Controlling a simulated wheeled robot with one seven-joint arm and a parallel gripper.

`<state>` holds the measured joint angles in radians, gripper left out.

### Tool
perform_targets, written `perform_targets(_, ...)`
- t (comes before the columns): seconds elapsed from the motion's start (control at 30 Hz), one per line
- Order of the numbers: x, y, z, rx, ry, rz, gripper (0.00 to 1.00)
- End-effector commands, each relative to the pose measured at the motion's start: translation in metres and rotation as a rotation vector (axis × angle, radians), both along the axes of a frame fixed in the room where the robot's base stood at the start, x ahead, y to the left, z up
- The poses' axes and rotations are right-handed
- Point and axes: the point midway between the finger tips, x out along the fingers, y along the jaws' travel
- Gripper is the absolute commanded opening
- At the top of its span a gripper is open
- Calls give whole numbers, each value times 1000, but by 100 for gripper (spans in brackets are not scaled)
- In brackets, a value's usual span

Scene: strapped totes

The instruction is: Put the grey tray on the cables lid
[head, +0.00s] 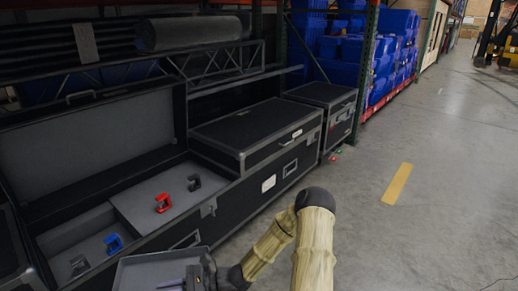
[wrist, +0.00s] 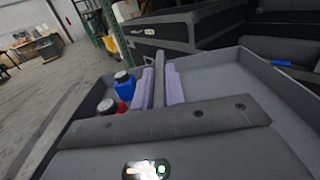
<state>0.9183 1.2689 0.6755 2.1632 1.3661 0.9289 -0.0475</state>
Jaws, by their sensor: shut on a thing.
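The grey tray (head: 135,275) shows at the bottom of the head view, cut off by the picture edge. Closed black case lids stand beyond, one near (head: 250,128) and one farther (head: 322,94). No label is readable, so I cannot tell which is the cables lid.
An open black case (head: 140,222) with its lid raised (head: 80,140) stands at the left. Red (head: 163,203), blue (head: 114,243) and dark clamps lie inside. Blue bins (head: 350,50) fill the rack behind. The concrete floor (head: 430,190) at the right is clear.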

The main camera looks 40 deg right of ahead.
Motion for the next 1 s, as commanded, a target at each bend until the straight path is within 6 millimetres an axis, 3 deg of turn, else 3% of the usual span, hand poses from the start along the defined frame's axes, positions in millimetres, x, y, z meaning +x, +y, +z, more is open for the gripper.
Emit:
perform_targets(0.1, -1, -28, -27, 0, 6, -96, 0)
perform_targets(0.33, -7, -59, -56, -14, 13, -208, 0)
perform_targets(1.0, -8, -66, -59, -18, 13, -229, 0)
